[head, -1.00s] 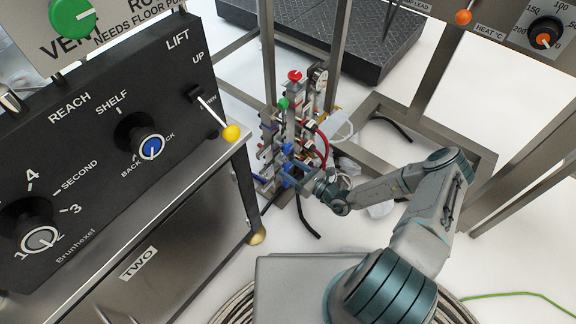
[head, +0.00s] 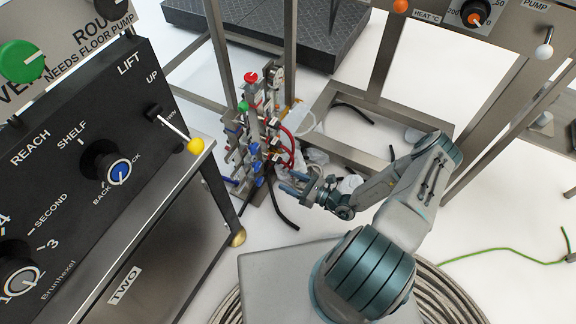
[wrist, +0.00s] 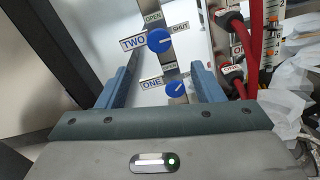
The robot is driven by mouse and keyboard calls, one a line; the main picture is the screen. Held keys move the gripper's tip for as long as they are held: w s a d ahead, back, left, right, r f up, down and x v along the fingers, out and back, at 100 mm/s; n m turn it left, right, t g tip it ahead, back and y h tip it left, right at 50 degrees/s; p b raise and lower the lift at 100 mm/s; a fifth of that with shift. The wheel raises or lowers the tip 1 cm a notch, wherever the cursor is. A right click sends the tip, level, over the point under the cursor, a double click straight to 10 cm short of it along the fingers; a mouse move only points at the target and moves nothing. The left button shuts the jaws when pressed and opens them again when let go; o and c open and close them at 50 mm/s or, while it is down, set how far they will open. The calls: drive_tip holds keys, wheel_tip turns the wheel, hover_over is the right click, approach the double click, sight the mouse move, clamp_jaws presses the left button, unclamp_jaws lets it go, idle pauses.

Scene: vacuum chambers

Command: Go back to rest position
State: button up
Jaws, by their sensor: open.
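My gripper (head: 300,184) is open and empty in front of the valve manifold (head: 256,140), with my arm bent out to the right of it. In the wrist view my gripper (wrist: 163,80) shows two blue fingers spread apart, with nothing held between them. Beyond the fingers, a blue knob marked TWO (wrist: 159,41) and a blue knob marked ONE (wrist: 174,88) sit on the manifold, each with OPEN and SHUT labels. The fingers look apart from both knobs.
A black control panel (head: 60,160) with dials and a yellow-tipped lever (head: 195,146) stands at left. A metal frame (head: 385,50) stands behind and right. Red hoses (wrist: 254,45) hang beside the knobs.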

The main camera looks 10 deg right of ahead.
drive_tip(key=shift+r, duration=0.1)
drive_tip(key=s+r+n+g+h+p, duration=0.15)
drive_tip(key=r+n+g+p, duration=0.4)
drive_tip(key=r, duration=0.75)
drive_tip(key=s+d+r+n+g+h+p, duration=0.15)
drive_tip(key=r+n+g+p, duration=0.45)
drive_tip(key=r, duration=0.7)
drive_tip(key=s+r+n+g+h+p, duration=0.15)
drive_tip(key=r+n+p, duration=0.4)
drive_tip(key=r, duration=0.85)
drive_tip(key=s+d+r+n+t+h+p, duration=0.1)
drive_tip(key=s+r+n+h+p, duration=0.2)
drive_tip(key=r, duration=0.9)
drive_tip(key=s+r+n+t+h+p, duration=0.2)
drive_tip(key=s+r+n+h+p, duration=0.1)
drive_tip(key=r, duration=0.8)
drive_tip(key=s+d+r+n+t+h+p, duration=0.1)
drive_tip(key=s+r+n+h+p, duration=0.2)
drive_tip(key=r, duration=0.9)
drive_tip(key=s+n+p, duration=0.2)
drive_tip(key=s+p, duration=0.1)
drive_tip(key=p, duration=0.1)
drive_tip(key=shift+d+r+t+h, duration=0.3)
drive_tip(key=shift+d+t+h, duration=0.05)
drive_tip(key=shift+t, duration=0.05)
